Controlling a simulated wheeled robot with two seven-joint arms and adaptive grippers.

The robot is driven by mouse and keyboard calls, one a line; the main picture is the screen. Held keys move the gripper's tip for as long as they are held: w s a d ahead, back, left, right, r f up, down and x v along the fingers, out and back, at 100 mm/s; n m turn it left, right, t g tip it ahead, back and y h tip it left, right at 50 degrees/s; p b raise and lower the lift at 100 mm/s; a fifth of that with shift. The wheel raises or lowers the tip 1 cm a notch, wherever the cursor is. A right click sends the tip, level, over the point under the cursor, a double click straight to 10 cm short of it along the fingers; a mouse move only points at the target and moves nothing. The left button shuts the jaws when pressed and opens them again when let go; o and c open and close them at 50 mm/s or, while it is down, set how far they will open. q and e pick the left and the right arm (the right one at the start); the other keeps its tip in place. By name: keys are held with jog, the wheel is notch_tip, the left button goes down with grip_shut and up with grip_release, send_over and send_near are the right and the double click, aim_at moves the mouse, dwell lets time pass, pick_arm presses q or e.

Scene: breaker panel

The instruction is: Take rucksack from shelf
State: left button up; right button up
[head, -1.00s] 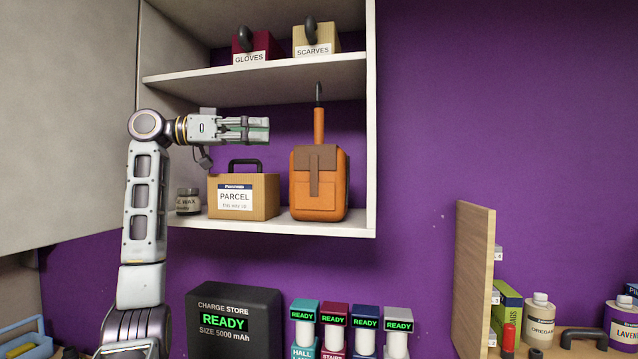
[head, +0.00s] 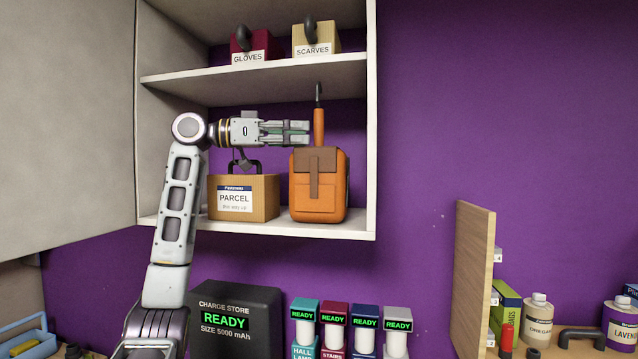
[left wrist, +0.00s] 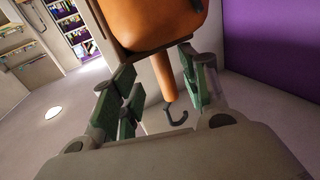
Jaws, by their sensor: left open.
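The orange rucksack (head: 319,190) with a brown flap stands upright on the lower shelf (head: 285,228). An orange handle (head: 319,126) rises from its top, with a dark hook (head: 318,93) above. My left gripper (head: 308,132) is at the handle's height, its fingertips just left of it in the head view. In the left wrist view the rucksack (left wrist: 155,22) fills the top, and its handle (left wrist: 162,76) shows between the open, green-padded fingers (left wrist: 155,95). I cannot tell whether they touch it. My right gripper is not in view.
A parcel box (head: 258,197) with a dark handle stands left of the rucksack, under my left gripper. The upper shelf (head: 255,72) above holds a gloves box (head: 257,48) and a scarves box (head: 316,40). The cabinet's right side wall (head: 371,120) is close to the rucksack.

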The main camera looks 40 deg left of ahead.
aim_at(318, 135)
pick_arm(q)
jog(key=shift+w, duration=0.1)
jog(key=shift+w+d+p, duration=0.3)
jog(key=shift+w+d, duration=0.05)
jog(key=shift+w, duration=0.05)
jog(key=shift+p+x, duration=0.6)
jog(key=shift+x, duration=1.45)
jog(key=shift+a, duration=0.1)
jog(key=shift+c, duration=0.5)
grip_shut()
